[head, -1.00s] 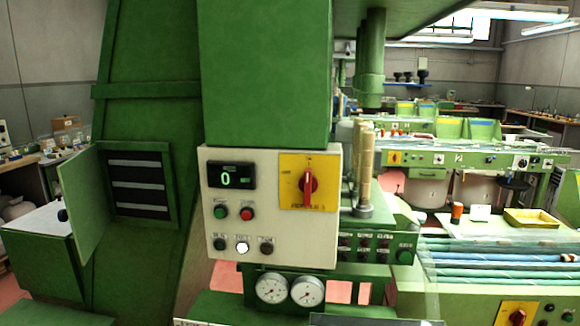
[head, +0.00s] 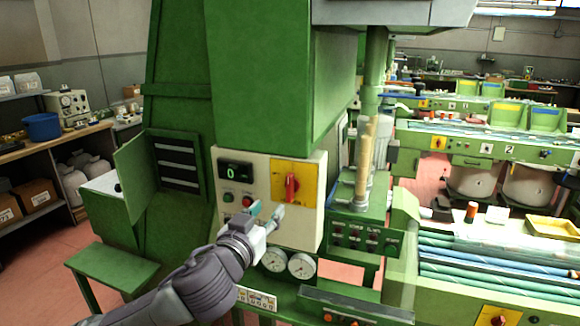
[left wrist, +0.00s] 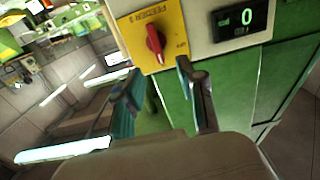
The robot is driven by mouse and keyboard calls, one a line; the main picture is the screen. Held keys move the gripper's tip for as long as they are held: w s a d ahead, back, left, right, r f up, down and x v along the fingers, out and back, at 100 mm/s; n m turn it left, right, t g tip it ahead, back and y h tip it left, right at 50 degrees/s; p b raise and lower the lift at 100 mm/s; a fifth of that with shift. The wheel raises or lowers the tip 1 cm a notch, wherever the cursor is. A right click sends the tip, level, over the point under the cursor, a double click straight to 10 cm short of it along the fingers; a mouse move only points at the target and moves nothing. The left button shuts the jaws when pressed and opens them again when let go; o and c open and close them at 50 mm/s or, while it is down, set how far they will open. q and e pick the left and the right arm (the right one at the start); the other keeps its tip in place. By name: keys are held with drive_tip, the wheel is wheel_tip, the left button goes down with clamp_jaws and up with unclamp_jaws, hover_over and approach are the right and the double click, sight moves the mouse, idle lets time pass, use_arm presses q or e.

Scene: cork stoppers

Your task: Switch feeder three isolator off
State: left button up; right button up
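The feeder three isolator is a red rotary handle (head: 291,187) on a yellow plate (head: 308,176), at the upper right of a cream control panel (head: 311,228). The handle stands about upright in the head view. The left wrist view shows the red handle (left wrist: 155,43) and the yellow plate (left wrist: 175,22), lettered "FEEDER 3". My left gripper (head: 268,211) is open and empty, below and left of the handle in the head view. In the left wrist view its two fingers (left wrist: 160,88) are spread, close to the handle but apparently apart from it. My right gripper is out of view.
A display (head: 236,172) reading 0, with a green and a red button (head: 248,201) below it, sits left of the isolator. Two gauges (head: 288,263) hang under the panel. Another yellow isolator plate (head: 497,315) is at the lower right. An open cabinet door (head: 142,170) stands left.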

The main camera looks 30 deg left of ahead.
sight(289, 180)
use_arm(q)
drive_tip(key=r+p+x, duration=0.1)
drive_tip(key=x, duration=0.3)
drive_tip(key=p+x, duration=0.1)
drive_tip(key=x, duration=0.3)
drive_tip(key=r+p+x, duration=0.1)
drive_tip(key=x, duration=0.3)
drive_tip(key=shift+w+d+r, duration=0.15)
drive_tip(key=shift+d+r, duration=0.05)
drive_tip(key=shift+r, duration=0.1)
drive_tip(key=shift+w+f+t, duration=0.1)
drive_tip(key=shift+w+t, duration=0.2)
drive_tip(key=shift+w, duration=0.1)
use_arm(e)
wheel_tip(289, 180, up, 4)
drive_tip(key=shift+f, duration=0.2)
use_arm(q)
drive_tip(key=shift+c, duration=0.2)
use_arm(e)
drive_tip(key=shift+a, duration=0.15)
use_arm(q)
drive_tip(key=shift+f, duration=0.1)
clamp_jaws()
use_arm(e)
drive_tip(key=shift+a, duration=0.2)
